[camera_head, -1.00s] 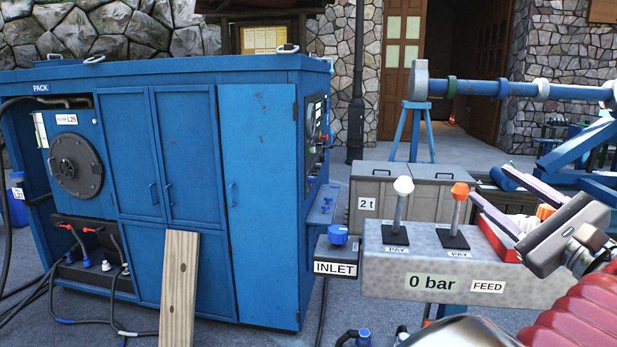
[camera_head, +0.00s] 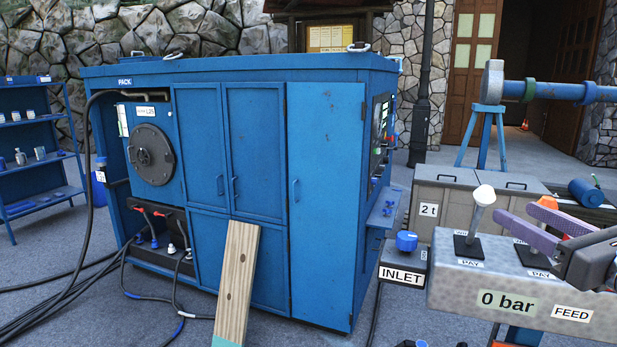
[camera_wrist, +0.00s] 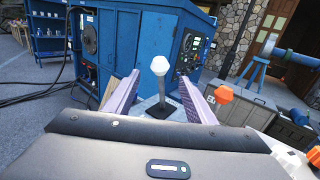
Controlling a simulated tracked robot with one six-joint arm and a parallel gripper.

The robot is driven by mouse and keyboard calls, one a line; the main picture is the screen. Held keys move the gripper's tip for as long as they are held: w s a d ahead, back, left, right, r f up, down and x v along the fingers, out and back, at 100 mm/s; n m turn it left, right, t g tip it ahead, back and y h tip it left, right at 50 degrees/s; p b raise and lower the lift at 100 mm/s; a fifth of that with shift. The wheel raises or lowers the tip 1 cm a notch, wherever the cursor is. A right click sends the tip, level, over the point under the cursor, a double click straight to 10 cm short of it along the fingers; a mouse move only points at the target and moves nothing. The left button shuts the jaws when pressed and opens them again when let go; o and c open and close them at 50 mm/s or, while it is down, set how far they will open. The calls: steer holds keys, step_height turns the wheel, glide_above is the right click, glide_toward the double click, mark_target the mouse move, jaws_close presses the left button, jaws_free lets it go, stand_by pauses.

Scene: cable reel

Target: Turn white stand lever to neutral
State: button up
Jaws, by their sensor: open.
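The white stand lever (camera_head: 481,212) has a white knob on a grey shaft and a black base. It stands on the grey control stand (camera_head: 455,275) and leans slightly right in the head view, beside a PAY label. My gripper (camera_head: 524,221) is open and empty, just right of the lever in the head view. In the wrist view, the white lever (camera_wrist: 160,82) shows between and beyond the two purple fingers of my gripper (camera_wrist: 158,98), with no visible contact. The lower end of the lever shows near the finger gap.
The orange lever (camera_head: 547,203) is mostly hidden behind my fingers; its knob (camera_wrist: 224,94) shows right of them in the wrist view. A blue knob (camera_head: 406,241) sits on the INLET box at left. The blue pack cabinet (camera_head: 325,190) and a leaning plank (camera_head: 236,285) stand farther left.

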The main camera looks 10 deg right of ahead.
steer(key=shift+w, duration=0.15)
glide_above(477, 219)
steer(key=w, duration=0.3)
steer(key=shift+s+a, duration=0.25)
steer(key=shift+a, duration=0.2)
stand_by(0.4)
jaws_close()
stand_by(0.6)
